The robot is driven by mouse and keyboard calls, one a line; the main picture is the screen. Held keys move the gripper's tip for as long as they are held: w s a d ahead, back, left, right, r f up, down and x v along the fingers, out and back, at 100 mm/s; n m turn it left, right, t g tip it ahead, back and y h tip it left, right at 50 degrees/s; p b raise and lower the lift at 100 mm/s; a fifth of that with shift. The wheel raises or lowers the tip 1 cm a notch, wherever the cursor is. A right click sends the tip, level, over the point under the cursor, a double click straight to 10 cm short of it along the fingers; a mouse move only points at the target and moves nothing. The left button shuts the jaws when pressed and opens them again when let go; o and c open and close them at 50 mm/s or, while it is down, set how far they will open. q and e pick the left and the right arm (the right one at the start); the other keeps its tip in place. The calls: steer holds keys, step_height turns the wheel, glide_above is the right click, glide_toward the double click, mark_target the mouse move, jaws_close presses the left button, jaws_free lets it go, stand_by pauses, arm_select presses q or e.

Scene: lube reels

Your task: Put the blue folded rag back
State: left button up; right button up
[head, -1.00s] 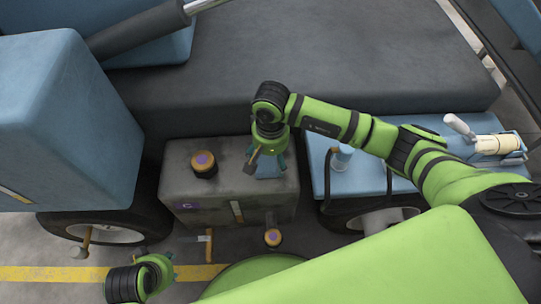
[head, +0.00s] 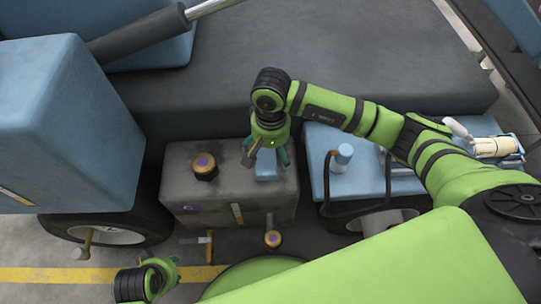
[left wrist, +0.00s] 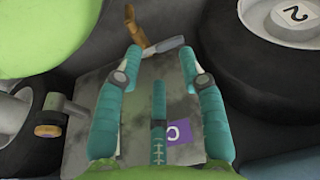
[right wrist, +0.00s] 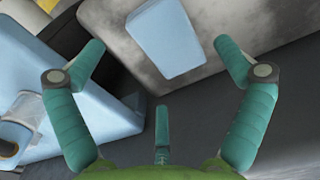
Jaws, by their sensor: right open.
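The blue folded rag (head: 267,168) lies on top of the grey box (head: 180,190), near its right end. In the right wrist view the rag (right wrist: 166,38) is a flat pale-blue rectangle on the grey surface, beyond and between the spread fingers. My right gripper (head: 266,160) is open over the rag; its fingers appear clear of it. My left gripper (head: 172,272) is low at the front left, away from the rag.
An orange-and-purple cap (head: 204,166) stands on the box's left part. A blue unit (head: 315,180) with a small blue cylinder (head: 343,157) and hoses is to the right. A blue block (head: 70,120) stands left. A dark wheel (head: 105,225) is below it.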

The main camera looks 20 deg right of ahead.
mark_target(270, 161)
arm_select(q)
steer(key=f, duration=0.3)
steer(key=shift+s+p, duration=0.25)
steer(key=shift+p, duration=0.15)
arm_select(e)
step_height(270, 161, up, 8)
steer(key=shift+s+f, duration=0.1)
steer(key=shift+f, duration=0.05)
